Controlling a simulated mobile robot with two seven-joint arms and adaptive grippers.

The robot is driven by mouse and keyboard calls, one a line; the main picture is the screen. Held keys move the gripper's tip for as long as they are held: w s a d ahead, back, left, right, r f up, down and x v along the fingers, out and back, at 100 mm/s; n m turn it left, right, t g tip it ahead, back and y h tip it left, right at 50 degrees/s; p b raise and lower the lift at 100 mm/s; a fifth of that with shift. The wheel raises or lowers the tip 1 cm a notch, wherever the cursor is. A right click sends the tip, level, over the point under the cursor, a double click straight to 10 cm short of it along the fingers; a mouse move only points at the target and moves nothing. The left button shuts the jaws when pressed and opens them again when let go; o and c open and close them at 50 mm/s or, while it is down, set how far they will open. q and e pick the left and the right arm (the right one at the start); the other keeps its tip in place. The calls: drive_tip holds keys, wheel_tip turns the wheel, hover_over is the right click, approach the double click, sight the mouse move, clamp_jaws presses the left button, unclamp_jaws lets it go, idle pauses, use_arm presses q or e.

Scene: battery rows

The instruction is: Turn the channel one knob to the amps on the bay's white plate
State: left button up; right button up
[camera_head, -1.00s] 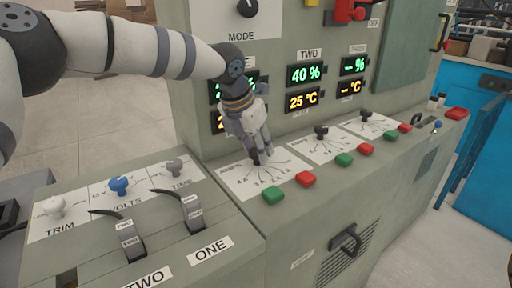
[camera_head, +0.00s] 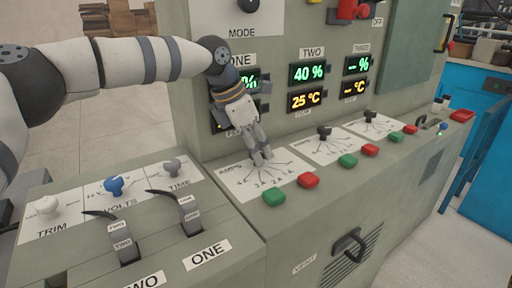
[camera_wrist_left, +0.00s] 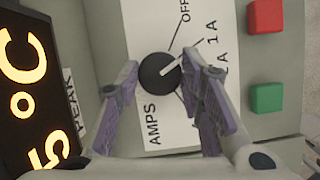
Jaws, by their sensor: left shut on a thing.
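My left gripper (camera_head: 262,158) reaches down onto the first white AMPS dial panel (camera_head: 240,180), in front of the column marked ONE. It is shut on the black channel one knob (camera_wrist_left: 160,73), with a finger on each side in the left wrist view. The knob's white pointer mark (camera_wrist_left: 174,67) points toward the 1 A side of the scale, away from OFF; the exact line is hard to tell. The fingers hide part of the scale. The channel one display (camera_head: 248,80) is partly hidden behind the gripper. I cannot make out a bay plate giving an amps value.
Two more dials (camera_head: 324,132) (camera_head: 370,117) sit to the right. A green button (camera_head: 274,197) and a red button (camera_head: 308,181) lie just in front of the first dial. Levers (camera_head: 123,240) and a blue VOLTS knob (camera_head: 113,186) stand on the nearer left console.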

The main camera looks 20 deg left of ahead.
use_arm(q)
drive_tip(key=shift+f, duration=0.1)
drive_tip(key=o, duration=1.1)
drive_tip(key=v, duration=1.2)
